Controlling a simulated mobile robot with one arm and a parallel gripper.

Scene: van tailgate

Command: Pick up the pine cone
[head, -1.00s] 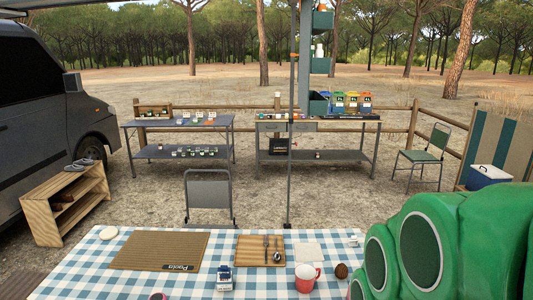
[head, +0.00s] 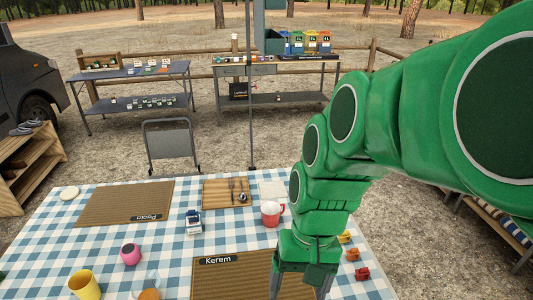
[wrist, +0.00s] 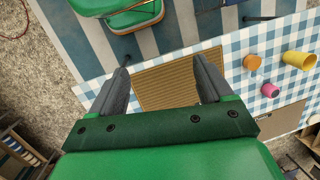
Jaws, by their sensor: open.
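I do not see the pine cone in either view now. My green arm covers the part of the table right of the red-and-white mug (head: 271,213). The brown ribbed placemat (wrist: 165,82) shows below and between the fingers.
Small yellow and red items (head: 352,254) lie just right of my gripper. A yellow cup (head: 84,284) and a pink cup (head: 130,254) stand at the front left. A wooden board with cutlery (head: 226,193) lies farther back. The checked cloth (head: 160,225) has bare patches between things.

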